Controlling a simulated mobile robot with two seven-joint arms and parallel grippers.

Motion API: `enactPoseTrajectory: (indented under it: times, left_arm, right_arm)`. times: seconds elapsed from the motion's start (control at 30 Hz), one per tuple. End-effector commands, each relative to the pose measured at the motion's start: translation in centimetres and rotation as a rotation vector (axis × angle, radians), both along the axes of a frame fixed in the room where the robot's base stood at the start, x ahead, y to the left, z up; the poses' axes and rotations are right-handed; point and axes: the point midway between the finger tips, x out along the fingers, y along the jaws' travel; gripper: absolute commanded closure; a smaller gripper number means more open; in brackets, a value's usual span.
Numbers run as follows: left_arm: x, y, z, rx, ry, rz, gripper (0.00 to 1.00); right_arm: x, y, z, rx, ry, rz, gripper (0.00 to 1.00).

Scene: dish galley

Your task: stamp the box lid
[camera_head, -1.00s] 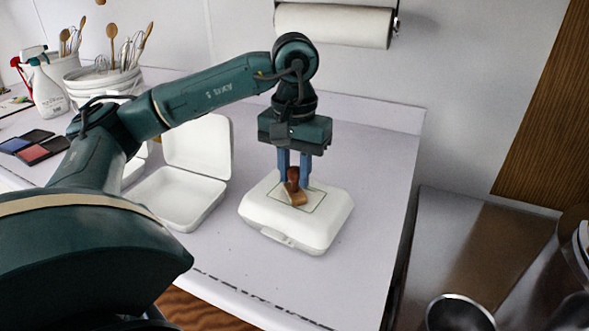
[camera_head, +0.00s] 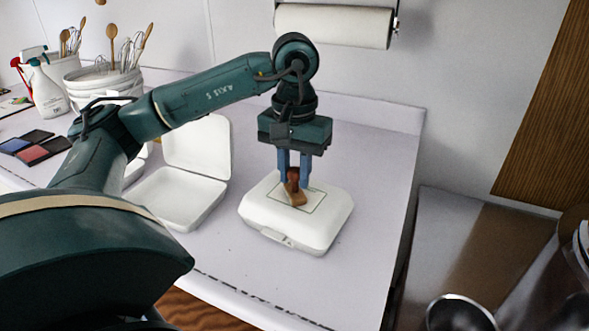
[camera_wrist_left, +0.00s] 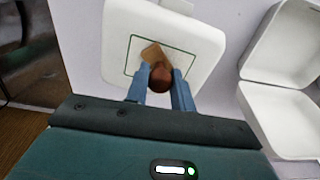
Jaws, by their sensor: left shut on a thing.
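A closed white box (camera_head: 318,234) lies on the counter, with a thin outlined rectangle on its lid; it also shows in the left wrist view (camera_wrist_left: 203,45). My left gripper (camera_head: 294,175) points down over the lid, its blue fingers shut on a wooden stamp (camera_head: 295,195) with a dark red-brown knob. In the left wrist view the stamp's knob (camera_wrist_left: 161,79) is between the fingers and its tan base lies within the outline. The base is at the lid or very close to it; I cannot tell if it touches. Its underside is hidden. My right gripper is not in view.
An open white box (camera_head: 181,190) stands left of the closed one. Ink pads (camera_head: 36,149), a spray bottle (camera_head: 47,92) and utensil pots are at the far left. A paper roll (camera_head: 333,25) hangs behind. The counter right of the box is clear.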

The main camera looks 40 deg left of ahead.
Motion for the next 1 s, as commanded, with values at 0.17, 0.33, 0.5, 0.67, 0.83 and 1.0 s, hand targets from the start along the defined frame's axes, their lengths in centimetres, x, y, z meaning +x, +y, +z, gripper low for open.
enactPoseTrajectory:
  times: [0.17,0.33,0.5,0.67,0.83,1.0]
  left_arm:
    - [0.0,0.0,1.3,0.0,0.003,-0.001,0.91]
    - [0.0,0.0,2.8,0.0,0.002,0.0,0.91]
    - [0.0,0.0,4.2,-0.001,0.0,0.0,0.91]
    - [0.0,0.0,5.5,0.0,0.0,0.0,0.91]
    - [0.0,0.0,6.8,-0.001,0.0,0.0,0.91]
    - [0.0,0.0,7.0,-0.001,0.0,0.0,0.91]
  right_arm:
    - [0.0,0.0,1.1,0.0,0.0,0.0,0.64]
    - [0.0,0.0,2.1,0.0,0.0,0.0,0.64]
    - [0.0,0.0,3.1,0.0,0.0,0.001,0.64]
    - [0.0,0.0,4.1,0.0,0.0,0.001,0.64]
    - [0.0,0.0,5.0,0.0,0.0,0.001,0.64]
    - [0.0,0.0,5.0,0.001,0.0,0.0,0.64]
